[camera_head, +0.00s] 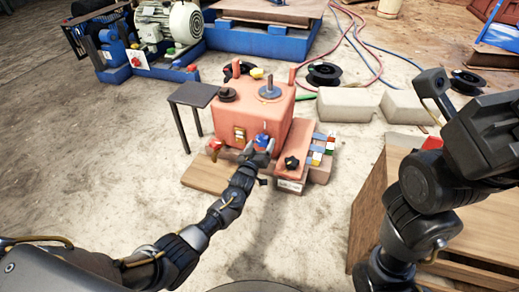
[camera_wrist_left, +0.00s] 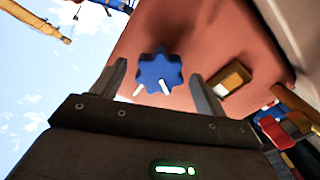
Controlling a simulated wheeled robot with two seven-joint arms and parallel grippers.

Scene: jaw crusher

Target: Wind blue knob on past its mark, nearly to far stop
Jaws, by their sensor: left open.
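The blue knob (camera_head: 262,141) sits on the front face of the salmon-coloured crusher housing (camera_head: 270,110). In the left wrist view the knob (camera_wrist_left: 160,72) is star-shaped, with a white line on its lower part and another white mark beside it at lower left. My left gripper (camera_head: 258,151) is at the knob. In the left wrist view the left gripper (camera_wrist_left: 160,85) is open, with one finger on each side of the knob and visible gaps. My right arm (camera_head: 430,180) stands at the right; its fingertips are not clearly seen.
A yellow-and-white block (camera_wrist_left: 230,78) is on the housing beside the knob. A red part (camera_head: 215,145) is at its left and a black knob (camera_head: 291,162) at its right. A small dark table (camera_head: 194,94) stands left. A wooden box (camera_head: 370,205) stands right.

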